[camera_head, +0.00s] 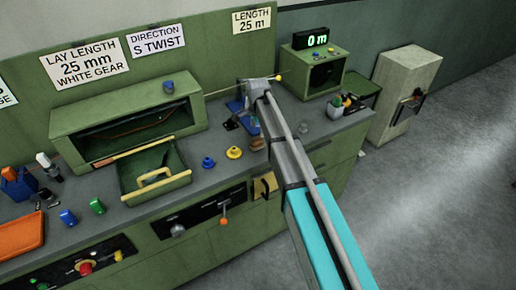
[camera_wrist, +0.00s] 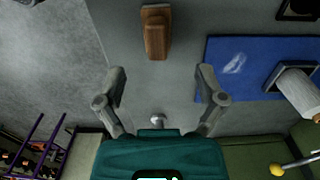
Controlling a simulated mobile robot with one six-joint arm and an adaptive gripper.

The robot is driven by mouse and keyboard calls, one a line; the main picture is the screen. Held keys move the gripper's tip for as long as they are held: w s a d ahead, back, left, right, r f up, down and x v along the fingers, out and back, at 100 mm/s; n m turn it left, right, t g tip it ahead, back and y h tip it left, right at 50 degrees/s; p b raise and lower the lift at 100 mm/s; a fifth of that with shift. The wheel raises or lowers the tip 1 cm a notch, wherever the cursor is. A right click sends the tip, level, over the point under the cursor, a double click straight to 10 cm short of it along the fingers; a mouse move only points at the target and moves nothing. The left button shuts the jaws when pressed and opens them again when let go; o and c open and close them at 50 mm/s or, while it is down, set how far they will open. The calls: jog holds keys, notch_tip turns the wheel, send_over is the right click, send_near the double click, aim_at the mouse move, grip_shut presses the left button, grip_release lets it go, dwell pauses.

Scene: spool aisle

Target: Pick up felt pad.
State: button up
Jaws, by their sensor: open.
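A small brown block-like pad (camera_wrist: 155,34) lies on the grey bench top at the top middle of the wrist view; it looks like the felt pad, though its material is hard to tell. It also shows in the head view as a small brown patch (camera_head: 256,144) beside my arm. My gripper (camera_wrist: 161,72) is open and empty, its two fingers spread wide. The pad lies beyond the fingertips, roughly in line with the gap between them, and nothing touches it.
A blue mat (camera_wrist: 222,78) lies right of the pad, with a white cylinder (camera_wrist: 298,92) on a dark holder at its edge. Yellow (camera_head: 234,152) and blue (camera_head: 208,162) knob-like pieces sit left of the pad. A green display box (camera_head: 314,72) stands farther right on the bench.

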aim_at(257, 139)
jog(key=shift+f+b, duration=0.8)
jog(key=shift+f, duration=0.3)
jog(key=shift+s+f+b, duration=0.2)
jog(key=shift+f+b, duration=2.35)
jog(key=shift+f, duration=0.05)
grip_shut()
jog(key=shift+r, duration=0.15)
notch_tip(257, 139, up, 3)
jog(key=p, duration=0.3)
jog(key=s+d+r+p, duration=0.3)
jog(key=s+r+p, duration=0.6)
jog(key=s, duration=0.4)
jog(key=shift+s+d+r+p, duration=0.25)
jog(key=shift+d+r+p, duration=0.15)
jog(key=shift+p, duration=0.1)
